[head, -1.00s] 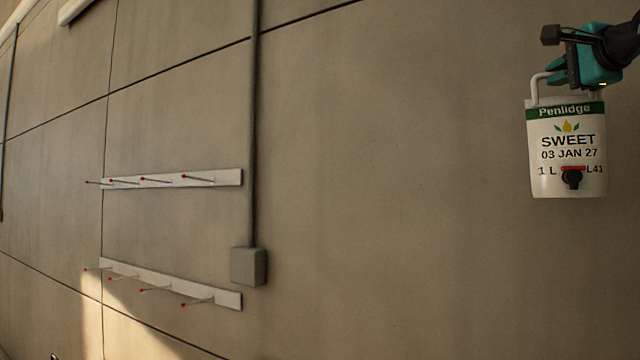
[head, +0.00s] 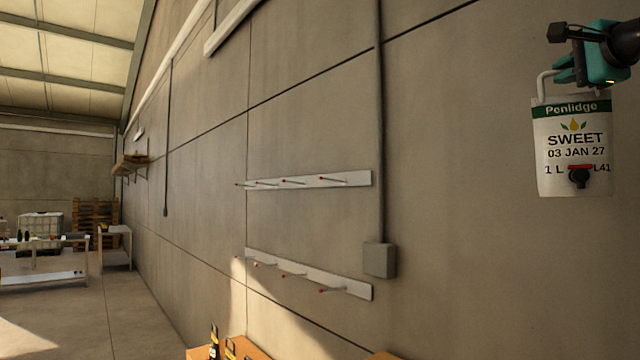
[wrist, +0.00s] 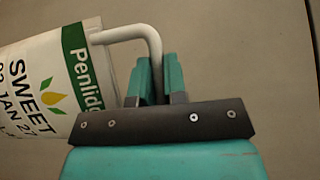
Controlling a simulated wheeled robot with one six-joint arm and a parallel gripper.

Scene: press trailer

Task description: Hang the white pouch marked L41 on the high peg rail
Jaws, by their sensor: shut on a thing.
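The white pouch (head: 573,150) marked L41 hangs upright from my gripper (head: 562,70) at the upper right of the head view. It has a green Penlidge band, the words SWEET and 03 JAN 27, and a black and red tap. My gripper is shut on its white loop handle; the handle and part of the pouch (wrist: 45,80) also show in the wrist view. The high peg rail (head: 350,179) is a white strip on the wall with several red-tipped pegs, all bare. It is left of the pouch and apart from it.
A lower peg rail (head: 350,289) with bare pegs runs below. A grey box (head: 379,260) and conduit (head: 379,130) are on the wall right of the rails. Bottles (head: 214,342) stand on an orange-brown surface below. Tables and pallets (head: 97,215) are far left.

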